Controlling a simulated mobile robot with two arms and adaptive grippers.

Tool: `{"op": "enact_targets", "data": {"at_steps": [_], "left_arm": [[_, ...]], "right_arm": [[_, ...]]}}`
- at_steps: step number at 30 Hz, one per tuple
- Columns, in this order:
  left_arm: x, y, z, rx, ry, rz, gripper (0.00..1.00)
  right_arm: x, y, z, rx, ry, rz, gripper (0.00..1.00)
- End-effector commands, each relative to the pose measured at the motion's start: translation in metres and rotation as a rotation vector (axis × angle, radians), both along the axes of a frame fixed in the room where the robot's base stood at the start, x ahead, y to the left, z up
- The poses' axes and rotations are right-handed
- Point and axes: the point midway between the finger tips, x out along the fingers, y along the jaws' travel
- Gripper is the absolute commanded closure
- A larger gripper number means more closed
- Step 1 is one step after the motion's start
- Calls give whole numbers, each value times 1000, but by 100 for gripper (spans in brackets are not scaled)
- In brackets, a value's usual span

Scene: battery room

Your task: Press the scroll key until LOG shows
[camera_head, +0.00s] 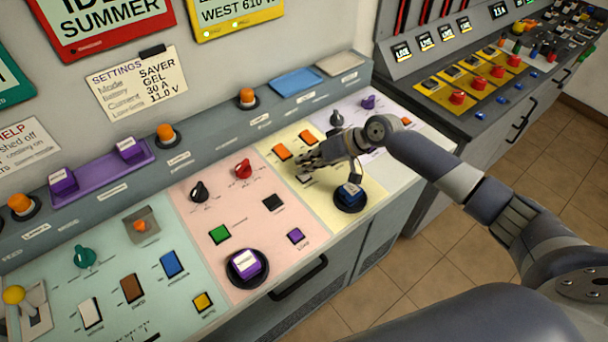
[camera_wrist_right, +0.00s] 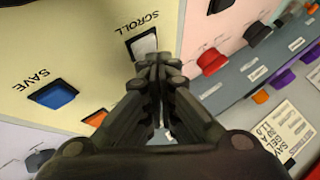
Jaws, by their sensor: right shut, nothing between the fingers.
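The scroll key (camera_wrist_right: 144,45) is a pale key labelled SCROLL on the cream panel (camera_wrist_right: 90,40); it shows just beyond my fingertips in the right wrist view. My right gripper (camera_wrist_right: 158,72) is shut and empty, its fingertips close to the key's edge. I cannot tell whether they touch it. In the head view my right gripper (camera_head: 308,160) is low over the cream panel (camera_head: 325,205), and the scroll key is largely hidden there. I cannot read LOG on any display. My left gripper is not in view.
Near the gripper are an orange key (camera_head: 282,152), a blue button (camera_head: 350,194) on a black base and a red knob (camera_head: 243,169). A key labelled SAVE (camera_wrist_right: 53,97) is nearby. Small lit displays (camera_head: 426,43) stand on the neighbouring console. Signs (camera_head: 105,20) hang behind.

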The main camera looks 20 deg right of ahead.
Motion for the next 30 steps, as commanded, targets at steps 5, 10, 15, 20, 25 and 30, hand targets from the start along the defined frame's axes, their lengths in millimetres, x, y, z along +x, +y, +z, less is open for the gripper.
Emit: {"op": "enact_targets", "data": {"at_steps": [5,10,15,20,25,30], "left_arm": [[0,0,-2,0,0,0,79],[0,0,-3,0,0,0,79],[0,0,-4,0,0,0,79],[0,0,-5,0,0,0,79],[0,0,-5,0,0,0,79],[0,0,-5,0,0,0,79]], "right_arm": [[0,0,-3,0,0,0,100],[0,0,-5,0,0,0,100],[0,0,-7,0,1,1,100],[0,0,-10,0,1,0,100],[-1,0,-10,0,2,0,100],[-1,0,-10,-1,3,1,100]]}}
